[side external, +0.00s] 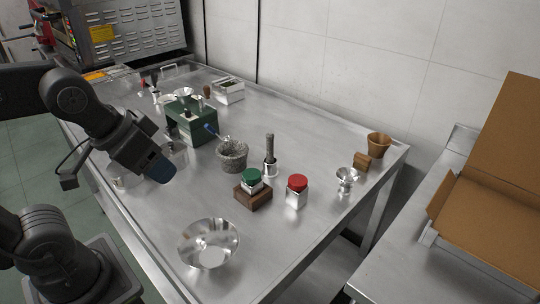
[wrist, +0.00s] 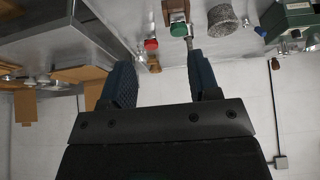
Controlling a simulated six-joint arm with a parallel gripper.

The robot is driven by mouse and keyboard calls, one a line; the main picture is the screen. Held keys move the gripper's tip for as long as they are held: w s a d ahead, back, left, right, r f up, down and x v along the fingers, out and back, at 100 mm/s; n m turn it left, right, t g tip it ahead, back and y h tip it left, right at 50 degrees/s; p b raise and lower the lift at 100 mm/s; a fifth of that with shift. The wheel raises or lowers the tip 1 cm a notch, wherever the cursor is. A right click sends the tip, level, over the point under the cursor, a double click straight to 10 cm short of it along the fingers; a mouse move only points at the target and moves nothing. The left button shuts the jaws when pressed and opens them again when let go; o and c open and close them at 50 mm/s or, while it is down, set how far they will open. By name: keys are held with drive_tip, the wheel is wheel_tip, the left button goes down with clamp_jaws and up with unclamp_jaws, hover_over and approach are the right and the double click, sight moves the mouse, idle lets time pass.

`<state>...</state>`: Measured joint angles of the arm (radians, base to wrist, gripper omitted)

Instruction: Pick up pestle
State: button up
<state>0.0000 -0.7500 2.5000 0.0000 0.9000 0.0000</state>
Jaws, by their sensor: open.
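A dark grey rod that looks like the pestle (side external: 270,146) stands upright in a small steel cup (side external: 271,169) in the side view, just right of the speckled grey stone mortar (side external: 232,156). In the wrist view the mortar (wrist: 221,20) shows at the top, and a thin grey shape near the right fingertip may be the pestle (wrist: 189,43). My gripper (side external: 158,172) is in the air at the left of the table, well apart from the pestle. In the wrist view its fingers (wrist: 160,62) are spread with nothing held between them.
A steel bowl (side external: 208,244) is near the front edge. A green box (side external: 190,120) stands behind the mortar. The table's right rear is mostly clear.

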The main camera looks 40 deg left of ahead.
drive_tip(key=w+a+r+n+g+y, duration=0.1)
drive_tip(key=w+r+n, duration=0.1)
drive_tip(key=w, duration=0.4)
drive_tip(key=w+a+r+n, duration=0.1)
drive_tip(key=w+r, duration=0.1)
drive_tip(key=w, duration=0.5)
drive_tip(key=n+g+y, duration=0.1)
drive_tip(key=n+g, duration=0.1)
drive_tip(key=n, duration=0.4)
hover_over(270, 142)
drive_tip(key=s+d, duration=0.2)
wheel_tip(270, 142, down, 8)
drive_tip(key=x, duration=0.8)
drive_tip(key=shift+w+a, duration=0.15)
drive_tip(key=shift+a, duration=0.15)
drive_tip(key=shift+x, duration=2.85)
drive_tip(key=shift+a, duration=0.1)
drive_tip(key=shift+c, duration=0.5)
clamp_jaws()
drive_tip(key=shift+r, duration=0.1)
